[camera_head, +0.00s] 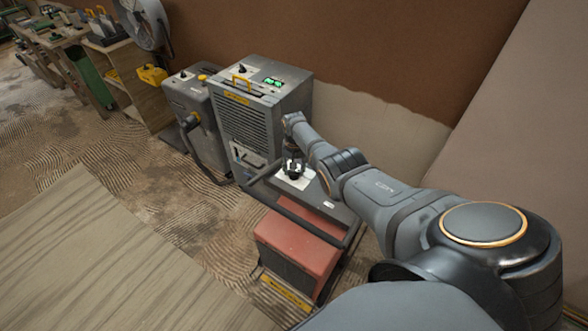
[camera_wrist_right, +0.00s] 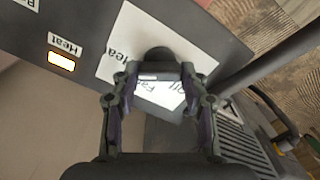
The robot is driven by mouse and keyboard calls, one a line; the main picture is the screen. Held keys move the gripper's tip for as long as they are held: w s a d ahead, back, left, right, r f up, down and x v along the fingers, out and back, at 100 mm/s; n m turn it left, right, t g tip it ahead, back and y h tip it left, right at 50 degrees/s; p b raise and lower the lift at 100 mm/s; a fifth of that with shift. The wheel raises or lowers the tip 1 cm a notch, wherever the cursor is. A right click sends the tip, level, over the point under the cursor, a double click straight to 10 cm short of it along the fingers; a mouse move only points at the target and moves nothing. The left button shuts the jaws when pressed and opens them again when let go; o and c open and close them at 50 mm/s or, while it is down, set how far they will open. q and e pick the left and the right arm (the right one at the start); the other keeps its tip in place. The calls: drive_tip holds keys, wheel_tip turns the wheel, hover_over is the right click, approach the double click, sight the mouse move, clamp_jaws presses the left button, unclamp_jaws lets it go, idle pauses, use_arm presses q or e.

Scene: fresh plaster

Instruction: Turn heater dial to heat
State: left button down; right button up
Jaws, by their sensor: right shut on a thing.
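The heater (camera_head: 300,245) is a red unit with a dark top panel and a dark tube frame, at the middle bottom of the head view. My right gripper (camera_head: 293,172) reaches down onto the panel. In the right wrist view the gripper (camera_wrist_right: 157,85) is shut on the dark dial (camera_wrist_right: 157,56), which is largely hidden between the fingers. The dial sits on a white label (camera_wrist_right: 117,55) with partly covered words: "Hea" at its left, "Fan" and part of "Off" near the fingers. A lamp (camera_wrist_right: 61,61) marked "Heat" looks bright white with an orange edge. My left gripper is not in view.
A tall grey machine (camera_head: 262,125) with green displays stands behind the heater, with a smaller grey unit (camera_head: 190,100) and its hose beside it. A pale wooden board (camera_head: 90,260) fills the lower left. A plaster wall (camera_head: 380,135) rises behind.

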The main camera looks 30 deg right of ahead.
idle(0.4)
drive_tip(key=o, duration=1.2)
drive_tip(key=shift+c, duration=0.2)
wheel_tip(320, 180, up, 12)
